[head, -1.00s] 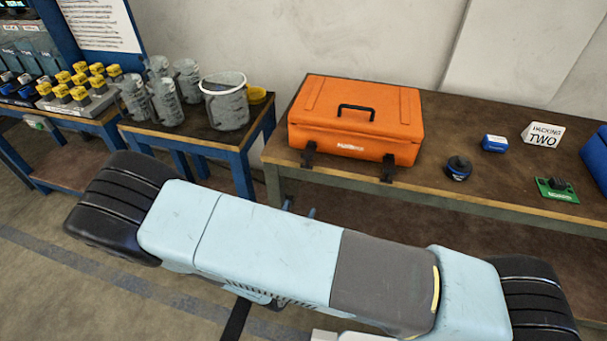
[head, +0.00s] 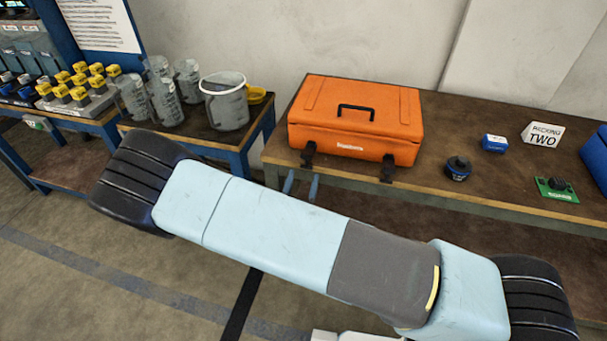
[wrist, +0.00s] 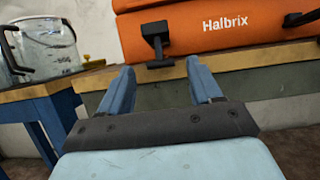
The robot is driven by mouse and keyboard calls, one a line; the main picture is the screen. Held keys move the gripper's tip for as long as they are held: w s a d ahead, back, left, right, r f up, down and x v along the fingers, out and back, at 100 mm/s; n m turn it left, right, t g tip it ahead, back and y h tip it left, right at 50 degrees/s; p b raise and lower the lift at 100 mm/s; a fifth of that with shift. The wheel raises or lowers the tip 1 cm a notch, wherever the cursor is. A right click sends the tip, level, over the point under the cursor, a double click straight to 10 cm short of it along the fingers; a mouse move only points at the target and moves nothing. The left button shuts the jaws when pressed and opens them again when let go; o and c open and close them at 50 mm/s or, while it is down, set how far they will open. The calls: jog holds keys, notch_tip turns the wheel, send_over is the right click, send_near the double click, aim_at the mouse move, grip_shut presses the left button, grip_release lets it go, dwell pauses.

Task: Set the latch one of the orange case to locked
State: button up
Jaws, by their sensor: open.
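The orange case (head: 356,118) stands closed on the workbench, with a black handle on its lid. Two black latches hang at its front edge, the left one (head: 309,154) and the right one (head: 387,168). In the wrist view the case (wrist: 215,28) is at the top, with one latch (wrist: 157,42) above the gap between my fingers and part of another (wrist: 300,18) at the right edge. My gripper (wrist: 157,78) is open and empty, below and in front of the latch and apart from it. In the head view its blue fingertips (head: 301,185) show just before the bench edge.
The workbench edge (head: 480,200) runs below the case. A bucket (head: 226,103) and clear jugs (head: 160,100) stand on a lower table at left. Right of the case are a dark round item (head: 458,168), a blue box (head: 495,143) and a sign (head: 543,134).

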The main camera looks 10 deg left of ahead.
jog(key=shift+x, duration=1.2)
grip_shut()
jog(key=shift+a, duration=0.15)
